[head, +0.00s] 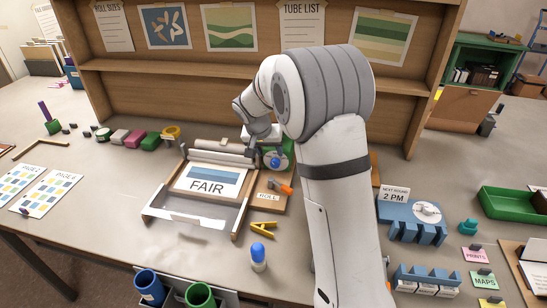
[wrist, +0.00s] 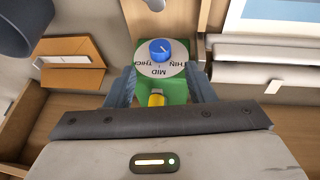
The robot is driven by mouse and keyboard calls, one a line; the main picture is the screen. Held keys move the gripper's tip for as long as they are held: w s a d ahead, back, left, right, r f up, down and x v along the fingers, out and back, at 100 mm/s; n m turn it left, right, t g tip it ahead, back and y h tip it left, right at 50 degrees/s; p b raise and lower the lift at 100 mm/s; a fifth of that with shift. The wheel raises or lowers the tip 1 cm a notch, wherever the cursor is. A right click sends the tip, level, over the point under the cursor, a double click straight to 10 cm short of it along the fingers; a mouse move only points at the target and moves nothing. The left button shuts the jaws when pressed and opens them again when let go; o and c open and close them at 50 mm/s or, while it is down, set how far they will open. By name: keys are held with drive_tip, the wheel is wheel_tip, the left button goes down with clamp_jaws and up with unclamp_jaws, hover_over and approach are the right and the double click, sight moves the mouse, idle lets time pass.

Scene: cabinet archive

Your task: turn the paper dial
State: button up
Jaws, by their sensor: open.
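The paper dial has a blue knob (wrist: 160,50) on a white disc (wrist: 150,69) lettered THIN, MID and THICK. It sits on a green block (wrist: 173,94) with a small yellow part at its near side. In the head view the blue knob (head: 274,161) shows at the right end of the roller press. My gripper (wrist: 162,88) is open in the wrist view, its two dark fingers apart on either side of the green block, short of the knob. Nothing is held. In the head view my gripper (head: 262,138) is small and partly hidden above the dial.
The press frame (head: 238,216) holds a FAIR print (head: 208,187). A wooden ROLL board (head: 267,199) with an orange-handled tool lies right of it. Yellow clips (head: 263,229) and a blue-capped bottle (head: 258,257) stand in front. A shelf back (head: 180,103) rises behind.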

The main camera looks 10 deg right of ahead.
sight(273, 164)
drive_tip(key=p+x, duration=0.1)
drive_tip(key=x, duration=0.6)
drive_tip(key=shift+w+f, duration=0.1)
drive_tip(key=shift+f, duration=0.1)
drive_tip(key=c, duration=1)
drive_tip(key=shift+a+f+h+b, duration=0.15)
drive_tip(key=shift+f+h+b, duration=0.25)
drive_tip(key=shift+b, duration=0.85)
drive_tip(key=shift+w+g+h+b, duration=0.1)
drive_tip(key=shift+g+h+b, duration=0.2)
drive_tip(key=shift+b, duration=0.45)
drive_tip(key=shift+a+n+g+h+b, duration=0.2)
drive_tip(key=shift+n+g+h+b, duration=0.2)
drive_tip(key=shift+h+b, duration=0.65)
drive_tip(key=shift+r+h, duration=0.25)
drive_tip(key=shift+h, duration=0.1)
drive_tip(key=shift+o, duration=0.2)
